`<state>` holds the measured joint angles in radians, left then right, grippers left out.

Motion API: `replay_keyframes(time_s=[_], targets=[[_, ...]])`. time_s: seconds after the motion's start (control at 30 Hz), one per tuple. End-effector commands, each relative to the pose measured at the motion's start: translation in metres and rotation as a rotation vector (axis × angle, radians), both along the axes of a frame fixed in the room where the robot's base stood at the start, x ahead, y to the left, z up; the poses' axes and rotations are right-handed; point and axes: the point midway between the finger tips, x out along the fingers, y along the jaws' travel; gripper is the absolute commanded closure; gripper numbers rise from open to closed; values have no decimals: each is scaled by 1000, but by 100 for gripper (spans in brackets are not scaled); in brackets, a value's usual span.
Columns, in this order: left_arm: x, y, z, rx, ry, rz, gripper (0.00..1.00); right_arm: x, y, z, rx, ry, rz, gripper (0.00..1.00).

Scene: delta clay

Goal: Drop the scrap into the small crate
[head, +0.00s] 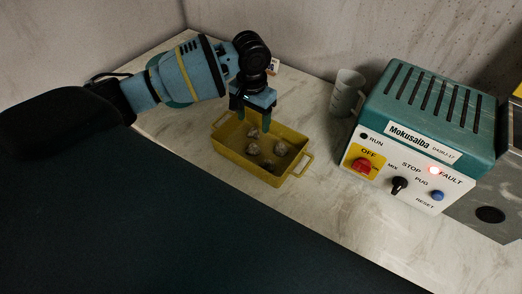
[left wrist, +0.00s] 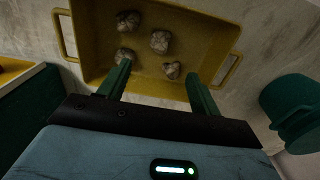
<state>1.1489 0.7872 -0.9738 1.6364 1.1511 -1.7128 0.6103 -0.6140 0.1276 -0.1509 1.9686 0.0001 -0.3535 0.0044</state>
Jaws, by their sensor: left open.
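A yellow small crate (head: 238,159) with loop handles stands on the pale worktop. Several grey-brown lumps of scrap (head: 281,148) lie inside it. My left gripper (head: 252,122) points down over the crate's far left part, its jaws apart. In the left wrist view the open fingers of my left gripper (left wrist: 158,69) show with the crate (left wrist: 198,38) beyond them. Lumps of scrap (left wrist: 160,40) lie on its floor, and nothing is clearly held between the fingers. Which lump is the task's scrap I cannot tell. My right gripper is not in view.
A teal and white machine (head: 430,120) with knobs and a lit red fault lamp stands right of the crate. The worktop (head: 340,215) in front of the machine is clear.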

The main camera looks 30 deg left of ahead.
Motion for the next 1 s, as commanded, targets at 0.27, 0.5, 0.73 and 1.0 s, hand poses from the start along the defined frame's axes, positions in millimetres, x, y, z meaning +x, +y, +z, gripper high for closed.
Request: replay_keyframes(time_s=[0.27,0.5,0.73,1.0], targets=[[0,0,24,1,0,0,36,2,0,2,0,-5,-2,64],[0,0,24,0,1,0,36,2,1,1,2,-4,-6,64],[0,0,24,0,1,0,36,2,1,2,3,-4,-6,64],[0,0,24,0,1,0,36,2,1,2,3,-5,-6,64]])
